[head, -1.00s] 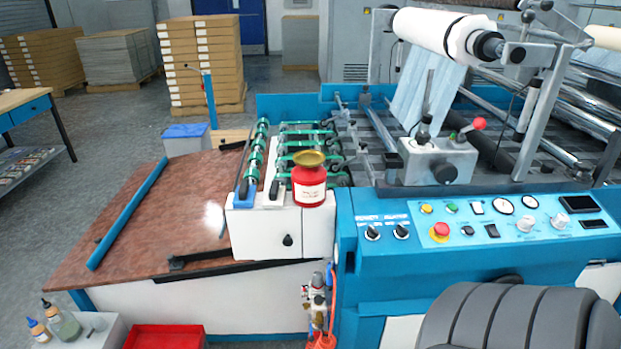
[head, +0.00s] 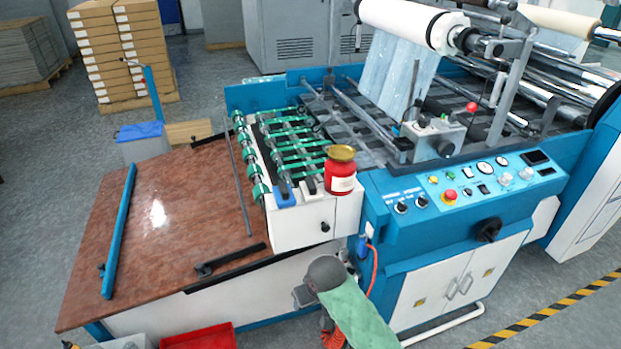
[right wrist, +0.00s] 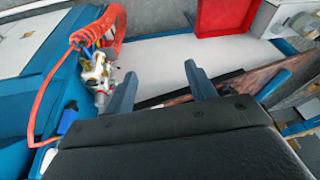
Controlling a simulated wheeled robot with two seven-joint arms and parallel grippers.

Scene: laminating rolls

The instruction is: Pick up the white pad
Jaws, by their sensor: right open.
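A small white pad (head: 308,187) lies on top of the white box at the machine's near left corner, between a blue pad (head: 284,195) and a red jar with a brass-coloured lid (head: 341,172). My right gripper is open and empty in the right wrist view (right wrist: 161,78), its two blue-grey fingers spread apart. The pad is not seen in that view. In the head view my right arm seems to show low in front of the machine, below the box and away from the pad; its fingers are not clear there. My left gripper is not in view.
The brown feed table (head: 150,235) carries a blue bar (head: 119,230) and dark rails. An orange coiled hose (right wrist: 100,35) hangs on the machine front near my right gripper. A red tray (right wrist: 224,30) is low ahead. Green rollers (head: 285,145) lie behind the pads.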

